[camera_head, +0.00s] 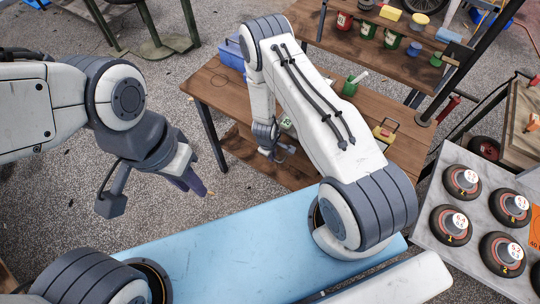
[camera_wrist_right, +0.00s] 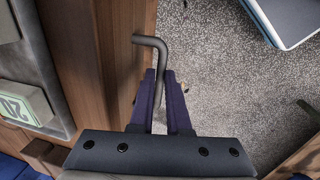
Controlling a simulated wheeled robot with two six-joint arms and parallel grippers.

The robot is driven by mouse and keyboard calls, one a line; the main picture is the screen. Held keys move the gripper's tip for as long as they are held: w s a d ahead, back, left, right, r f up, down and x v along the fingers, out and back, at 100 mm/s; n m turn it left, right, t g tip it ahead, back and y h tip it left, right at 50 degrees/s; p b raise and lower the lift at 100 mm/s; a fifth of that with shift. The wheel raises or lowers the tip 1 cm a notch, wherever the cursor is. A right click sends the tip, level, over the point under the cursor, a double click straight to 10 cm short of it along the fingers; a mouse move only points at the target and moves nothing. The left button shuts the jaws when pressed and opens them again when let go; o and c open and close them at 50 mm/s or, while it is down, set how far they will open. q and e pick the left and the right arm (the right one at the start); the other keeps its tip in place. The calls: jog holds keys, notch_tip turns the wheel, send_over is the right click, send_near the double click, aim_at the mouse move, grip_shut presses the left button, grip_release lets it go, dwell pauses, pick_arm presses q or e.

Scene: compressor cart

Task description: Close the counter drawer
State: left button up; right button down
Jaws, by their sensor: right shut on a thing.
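The wooden counter (camera_head: 222,97) stands at the top middle of the head view. The right wrist view shows a brown wooden panel (camera_wrist_right: 112,60), which looks like the drawer front, with a grey bent bar handle (camera_wrist_right: 150,41) on it. My right gripper (camera_wrist_right: 164,78) is shut on this handle, its purple fingers on both sides of the bar. In the head view my right gripper (camera_head: 279,153) is at the counter's near side, partly hidden by its arm. How far out the drawer stands is unclear. My left gripper (camera_head: 192,180) hangs over the floor, away from the counter, its opening unclear.
A grey tray (camera_wrist_right: 62,95) with a green block (camera_wrist_right: 22,106) marked 20 lies left of the panel. A blue box (camera_head: 231,54) and a green cup (camera_head: 350,86) stand on the counter. Several wheels (camera_head: 448,226) lie on a grey board at right.

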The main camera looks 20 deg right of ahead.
jog(key=shift+w+d, duration=0.2)
jog(key=shift+w, duration=0.05)
jog(key=c, duration=1)
grip_release()
jog(key=shift+o, duration=0.6)
jog(key=shift+d, duration=0.1)
jog(key=shift+s, duration=0.1)
jog(key=shift+a+r, duration=0.25)
jog(key=shift+r, duration=0.1)
notch_tip(320, 180, up, 10)
jog(key=s+a, duration=0.1)
jog(key=shift+a+f+p, duration=0.2)
jog(key=shift+p, duration=0.2)
